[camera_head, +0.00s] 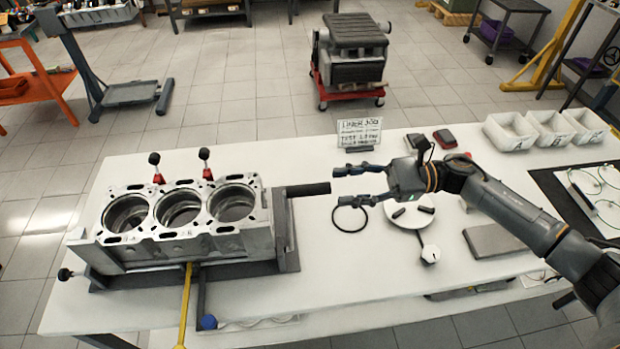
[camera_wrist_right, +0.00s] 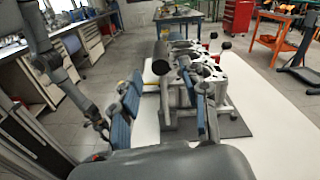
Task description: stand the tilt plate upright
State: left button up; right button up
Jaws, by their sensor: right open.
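The tilt plate seems to be the dark plate (camera_head: 290,252) under the grey three-bore engine block (camera_head: 180,215); it lies flat on the white table, with an upright dark end piece at its right. A dark round bar (camera_head: 308,189) sticks out to the right from that end; its round end also shows in the right wrist view (camera_wrist_right: 160,67). My right gripper (camera_head: 345,186) is open and empty, its fingers just right of the bar's end, above and below its line. My left gripper (camera_wrist_right: 98,122) seems to hang at the left of the right wrist view, too small to read.
Two red clamps (camera_head: 206,172) stand behind the block. A yellow lever (camera_head: 185,300) and a blue-knobbed bar (camera_head: 208,322) stick out in front. A black ring (camera_head: 350,218), a round white plate (camera_head: 408,212) and a sign (camera_head: 358,133) are near my right gripper.

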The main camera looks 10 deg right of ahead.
aim_at(290, 192)
jog(key=a+p, duration=0.2)
jog(key=a, duration=0.4)
jog(key=shift+a+r+p, duration=0.15)
jog(key=shift+r+p, duration=0.05)
jog(key=shift+p, duration=0.15)
jog(key=shift+a+f, duration=0.2)
jog(key=shift+a, duration=0.45)
grip_shut()
